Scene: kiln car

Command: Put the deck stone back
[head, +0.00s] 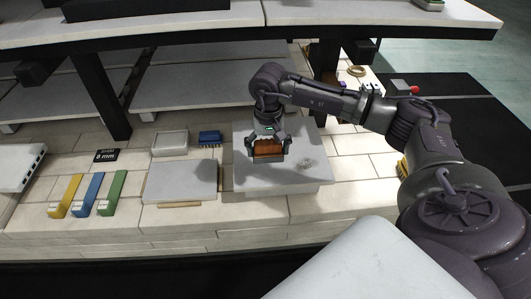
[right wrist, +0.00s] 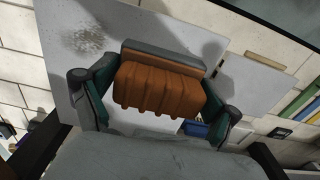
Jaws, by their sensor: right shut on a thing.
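The deck stone, an orange-brown ridged block with a grey layer along one side, is between the fingers of my right gripper (head: 267,150). The deck stone shows in the right wrist view (right wrist: 160,88), where both fingers of the right gripper (right wrist: 152,100) press on its ends. It is over a large pale slab (head: 255,182) on the brick deck. I cannot tell whether it touches the slab. A grey speckled patch (head: 305,164) marks the slab right of the gripper. My left gripper is not in view.
A second, smaller grey slab (head: 181,182) lies to the left. Behind it are a shallow white tray (head: 170,145) and a blue brush-like block (head: 209,137). Yellow, blue (head: 88,193) and green gauges stand farther left. A dark post (head: 325,82) and shelves rise behind.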

